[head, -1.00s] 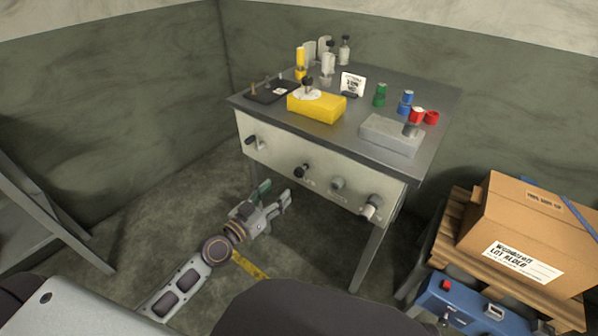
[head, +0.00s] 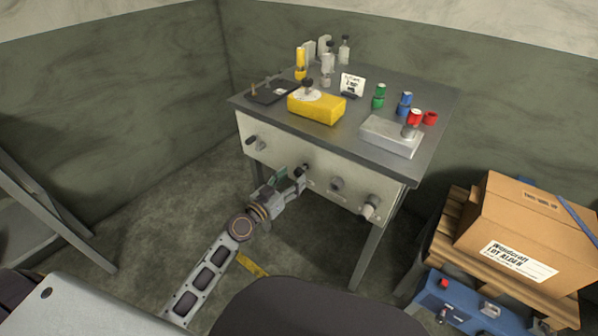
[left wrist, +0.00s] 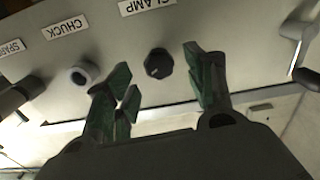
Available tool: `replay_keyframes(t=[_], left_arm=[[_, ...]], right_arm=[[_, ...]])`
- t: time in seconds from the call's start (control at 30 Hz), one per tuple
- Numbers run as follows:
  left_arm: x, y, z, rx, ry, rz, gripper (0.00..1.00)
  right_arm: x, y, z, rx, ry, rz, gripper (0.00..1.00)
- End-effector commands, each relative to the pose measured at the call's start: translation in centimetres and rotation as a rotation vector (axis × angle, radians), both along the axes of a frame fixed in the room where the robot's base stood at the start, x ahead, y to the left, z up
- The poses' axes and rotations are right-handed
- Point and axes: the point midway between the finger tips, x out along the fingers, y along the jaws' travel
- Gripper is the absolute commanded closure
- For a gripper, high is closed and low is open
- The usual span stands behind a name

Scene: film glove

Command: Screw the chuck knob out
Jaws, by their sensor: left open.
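My left gripper (head: 290,179) is open and empty, close to the panel by the black knob (head: 303,169). In the left wrist view this black knob (left wrist: 158,63), by the CLAMP label (left wrist: 148,6), shows between the green-padded fingers (left wrist: 165,88). I cannot tell the remaining gap in depth. My right gripper is not in view.
The tabletop (head: 440,110) holds a yellow block (head: 318,108), bottles and coloured cups. A cardboard box (head: 530,225) stands on a pallet at right. Floor below the panel is clear.

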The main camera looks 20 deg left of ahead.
Motion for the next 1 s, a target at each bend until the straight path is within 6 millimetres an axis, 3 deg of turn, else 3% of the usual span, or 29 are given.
replay_keyframes(t=[0.5, 1.0], left_arm=[[3.7, -1.4, 0.0, -0.001, 0.001, 0.0, 0.46], [4.1, -1.6, 0.0, 0.0, 0.001, -0.001, 0.48]], right_arm=[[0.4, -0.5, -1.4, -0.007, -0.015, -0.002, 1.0], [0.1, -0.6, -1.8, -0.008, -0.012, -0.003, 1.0]])
